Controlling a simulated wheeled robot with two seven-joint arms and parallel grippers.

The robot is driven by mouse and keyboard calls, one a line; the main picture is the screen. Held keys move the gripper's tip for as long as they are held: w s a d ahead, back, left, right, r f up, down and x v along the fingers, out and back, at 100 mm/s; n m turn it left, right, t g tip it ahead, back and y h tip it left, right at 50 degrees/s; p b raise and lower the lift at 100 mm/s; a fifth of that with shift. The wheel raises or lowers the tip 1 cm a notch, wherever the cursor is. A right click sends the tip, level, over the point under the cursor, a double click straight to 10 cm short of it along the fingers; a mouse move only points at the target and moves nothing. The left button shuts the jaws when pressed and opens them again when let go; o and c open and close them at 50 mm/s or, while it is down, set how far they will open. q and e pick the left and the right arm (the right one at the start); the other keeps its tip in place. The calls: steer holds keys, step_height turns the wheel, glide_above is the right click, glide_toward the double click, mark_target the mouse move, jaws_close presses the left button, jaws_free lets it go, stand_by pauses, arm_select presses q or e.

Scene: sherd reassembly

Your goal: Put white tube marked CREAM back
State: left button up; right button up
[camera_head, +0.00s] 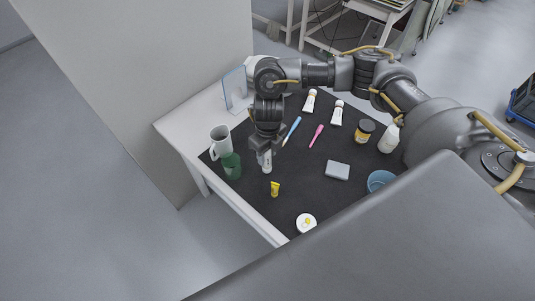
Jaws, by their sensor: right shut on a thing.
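My right gripper (264,150) points down over the dark mat, left of its middle. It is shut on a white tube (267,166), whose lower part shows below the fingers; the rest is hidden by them. I cannot read any marking on it, nor tell if it touches the mat. My left gripper is not in view.
On the mat (296,178) are a green cup (231,166), a white mug (220,141), a small yellow tube (275,189), blue and pink brushes, a grey block (337,171), a jar (364,131), a white bottle (389,139), a blue bowl (380,180) and a white round dish (306,223).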

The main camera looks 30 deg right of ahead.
steer(key=shift+f, duration=0.35)
steer(key=shift+f, duration=0.1)
steer(key=o, duration=1)
steer(key=shift+c, duration=0.2)
steer(key=r, duration=1.2)
steer(key=shift+w+d+r, duration=0.15)
steer(key=shift+w+d, duration=0.1)
steer(key=shift+d, duration=0.05)
